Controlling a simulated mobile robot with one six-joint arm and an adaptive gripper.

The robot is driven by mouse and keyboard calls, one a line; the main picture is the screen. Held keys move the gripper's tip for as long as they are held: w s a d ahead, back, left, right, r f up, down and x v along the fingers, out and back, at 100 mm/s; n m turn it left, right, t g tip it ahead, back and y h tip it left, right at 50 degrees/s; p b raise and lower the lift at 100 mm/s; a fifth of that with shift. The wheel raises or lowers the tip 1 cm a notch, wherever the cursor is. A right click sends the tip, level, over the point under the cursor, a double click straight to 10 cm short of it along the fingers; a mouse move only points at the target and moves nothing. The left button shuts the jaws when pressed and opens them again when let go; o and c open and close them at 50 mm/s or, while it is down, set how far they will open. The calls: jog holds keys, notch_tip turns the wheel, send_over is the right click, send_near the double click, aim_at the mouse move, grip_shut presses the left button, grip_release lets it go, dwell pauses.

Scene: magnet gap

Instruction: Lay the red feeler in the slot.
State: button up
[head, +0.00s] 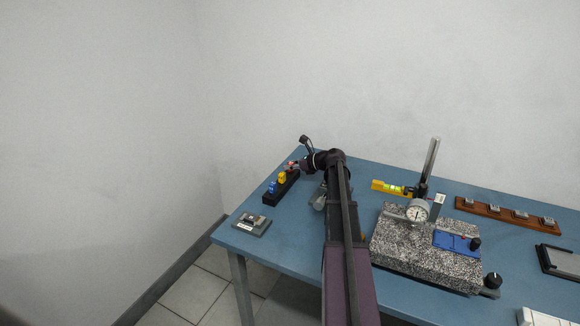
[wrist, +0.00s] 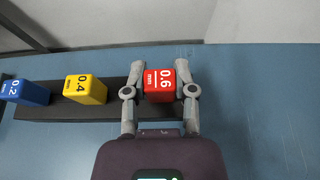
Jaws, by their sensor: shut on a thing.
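The red feeler, a block marked 0.6 mm (wrist: 158,86), stands at the right end of a black rack (wrist: 120,105). My gripper (wrist: 160,90) has one finger on each side of it and is shut on it. The feeler appears still at the rack; whether it is lifted at all I cannot tell. In the head view the red feeler (head: 290,164) is small at the far end of the rack (head: 282,189), partly hidden by my gripper (head: 297,165). A slot cannot be made out clearly; a small grey fixture (head: 251,225) with a light label lies near the table's left front.
Yellow (wrist: 86,89) and blue (wrist: 25,93) feelers stand left of the red one in the rack. A speckled stone block (head: 400,252) with a dial gauge (head: 417,211) and post stands right of my arm. A wooden rack (head: 508,214) lies further right.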

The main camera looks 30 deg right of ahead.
jog(key=shift+f, duration=0.2)
dwell(0.6)
jog(key=o, duration=0.9)
jog(key=c, duration=0.5)
jog(key=shift+r, duration=0.15)
jog(key=shift+r+p, duration=2.1)
jog(key=shift+r, duration=0.05)
jog(key=shift+o, duration=0.3)
